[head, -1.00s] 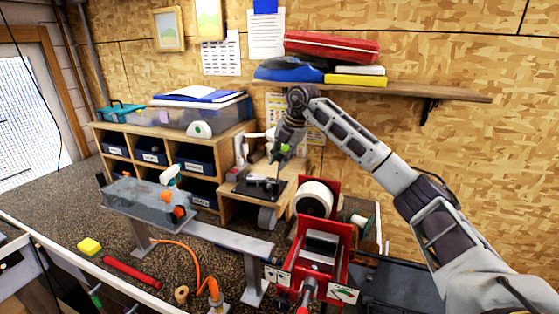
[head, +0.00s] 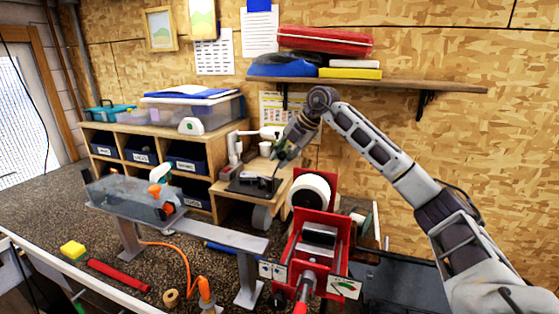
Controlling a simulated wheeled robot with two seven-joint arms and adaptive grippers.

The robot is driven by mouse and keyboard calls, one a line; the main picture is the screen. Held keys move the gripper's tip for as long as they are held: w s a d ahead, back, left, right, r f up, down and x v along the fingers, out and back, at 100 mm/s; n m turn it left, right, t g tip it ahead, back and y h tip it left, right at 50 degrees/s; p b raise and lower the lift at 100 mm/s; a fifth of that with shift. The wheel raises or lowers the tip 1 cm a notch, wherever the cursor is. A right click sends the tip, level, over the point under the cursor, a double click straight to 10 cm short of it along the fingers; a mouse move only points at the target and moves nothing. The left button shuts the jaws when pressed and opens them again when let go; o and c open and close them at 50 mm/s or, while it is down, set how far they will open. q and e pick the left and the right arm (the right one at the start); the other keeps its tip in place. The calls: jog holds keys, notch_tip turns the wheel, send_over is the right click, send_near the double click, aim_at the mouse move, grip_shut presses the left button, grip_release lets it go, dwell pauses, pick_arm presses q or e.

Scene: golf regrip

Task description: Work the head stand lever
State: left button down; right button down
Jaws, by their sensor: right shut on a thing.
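The small head stand (head: 255,187) is a dark plate with a device on it, on a low wooden box at the middle of the head view. A thin dark upright piece, which looks like its lever (head: 275,177), rises at the plate's right side. My right gripper (head: 281,158) reaches in from the right and points down over that side. It is shut at the top of this thin piece; the contact is small and partly hidden by the fingers. My left gripper is not in view.
A red machine with a white roll (head: 310,190) stands just right of the stand. A grey beam (head: 205,229) with a clear box crosses in front. A shelf (head: 400,82) with cases hangs above my arm. A cubby unit (head: 145,165) stands left.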

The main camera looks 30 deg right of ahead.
jog(key=shift+s+d+f, duration=1.05)
jog(key=shift+s, duration=0.1)
jog(key=c, duration=1.2)
grip_release()
jog(key=shift+o, duration=0.2)
jog(key=v, duration=1.2)
jog(key=shift+r, duration=0.1)
